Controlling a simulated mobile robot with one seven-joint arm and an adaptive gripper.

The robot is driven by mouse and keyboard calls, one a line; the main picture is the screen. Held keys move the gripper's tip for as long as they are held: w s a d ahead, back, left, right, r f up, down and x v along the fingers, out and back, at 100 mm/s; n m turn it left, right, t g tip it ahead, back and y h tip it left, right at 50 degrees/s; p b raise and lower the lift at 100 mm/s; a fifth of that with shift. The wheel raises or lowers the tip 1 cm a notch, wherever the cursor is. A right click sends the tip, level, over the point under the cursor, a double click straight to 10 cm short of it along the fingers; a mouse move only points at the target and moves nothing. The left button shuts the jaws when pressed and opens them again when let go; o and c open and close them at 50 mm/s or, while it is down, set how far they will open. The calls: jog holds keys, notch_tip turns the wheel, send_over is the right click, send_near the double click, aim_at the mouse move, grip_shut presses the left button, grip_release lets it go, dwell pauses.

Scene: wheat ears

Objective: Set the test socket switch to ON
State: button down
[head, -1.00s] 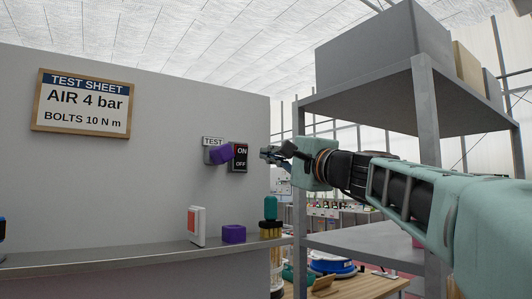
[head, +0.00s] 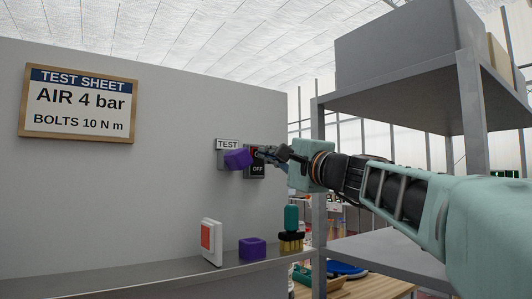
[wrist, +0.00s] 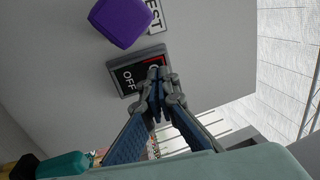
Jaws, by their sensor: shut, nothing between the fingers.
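The test socket switch (head: 256,171) is a dark plate on the grey wall with an OFF label on its lower part. In the wrist view the switch (wrist: 127,77) shows the OFF side, with a red edge at the other end. My gripper (head: 262,151) is shut and empty. Its tips (wrist: 157,76) lie over the ON end and hide that label. I cannot tell whether they touch the switch. A purple block-like plug (head: 238,159) sits on the wall just left of the switch, under the TEST label (head: 228,144).
A ledge (head: 150,277) below holds a white and red device (head: 211,242), a purple block (head: 252,248) and a green-topped brush (head: 291,230). A test sheet (head: 79,103) hangs at left. A grey shelf unit (head: 400,108) stands at right, close to my arm.

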jog(key=shift+w+a, duration=0.1)
jog(key=shift+r, duration=0.1)
dwell(0.3)
jog(key=p, duration=0.2)
jog(key=g+p, duration=0.1)
jog(key=p, duration=0.2)
jog(key=shift+w+a+r+h+p, duration=0.25)
jog(key=shift+w+a+h+p, duration=0.05)
jog(key=shift+w+h+p, duration=0.1)
